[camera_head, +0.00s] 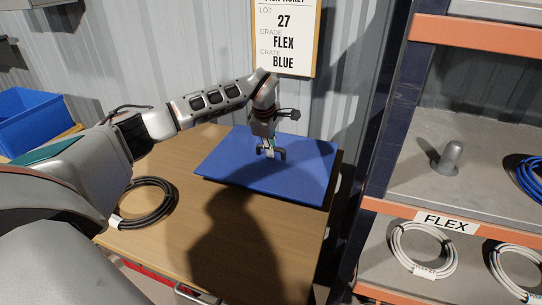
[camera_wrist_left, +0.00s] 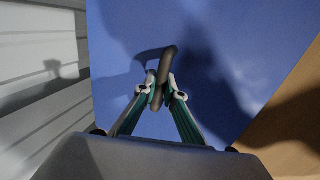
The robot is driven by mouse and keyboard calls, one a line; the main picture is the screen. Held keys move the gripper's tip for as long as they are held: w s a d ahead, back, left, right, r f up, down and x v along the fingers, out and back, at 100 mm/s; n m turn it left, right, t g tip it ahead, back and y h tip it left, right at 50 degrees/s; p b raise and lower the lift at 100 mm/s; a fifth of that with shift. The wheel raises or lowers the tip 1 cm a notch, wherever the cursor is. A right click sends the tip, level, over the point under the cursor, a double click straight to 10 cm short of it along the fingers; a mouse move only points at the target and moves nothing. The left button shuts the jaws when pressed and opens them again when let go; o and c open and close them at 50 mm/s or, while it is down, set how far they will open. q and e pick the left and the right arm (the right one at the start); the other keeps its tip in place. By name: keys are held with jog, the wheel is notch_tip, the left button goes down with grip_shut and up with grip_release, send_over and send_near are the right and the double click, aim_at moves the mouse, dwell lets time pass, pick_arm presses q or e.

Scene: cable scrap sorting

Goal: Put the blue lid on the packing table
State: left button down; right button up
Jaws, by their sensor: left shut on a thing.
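The blue lid (camera_head: 225,158) is a flat panel at the back right of the wooden packing table (camera_head: 160,240), lying level over its top. A dark line runs under its front edge; I cannot tell whether it rests on the table or sits just above it. My left gripper (camera_head: 269,153) reaches down over the lid's middle and is shut on its dark handle. The left wrist view shows the handle (camera_wrist_left: 167,62) between the fingertips (camera_wrist_left: 160,92), with the blue lid (camera_wrist_left: 225,50) filling most of the view. My right gripper is not in view.
A black cable coil (camera_head: 146,203) lies at the table's left. A blue crate (camera_head: 32,118) stands at far left. A sign (camera_head: 284,35) reading FLEX, BLUE hangs behind. The shelf rack (camera_head: 440,200) with white coils (camera_head: 424,250) stands right. The table's front middle is clear, under shadow.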

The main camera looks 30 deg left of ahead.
aim_at(267, 163)
pick_arm(q)
notch_tip(267, 163, down, 3)
jog(key=shift+r, duration=0.15)
jog(key=c, duration=2.1)
grip_release()
jog(key=shift+c, duration=0.2)
jog(key=shift+s+r, duration=0.1)
jog(key=shift+r, duration=0.3)
jog(key=p+v, duration=0.1)
jog(key=v, duration=1)
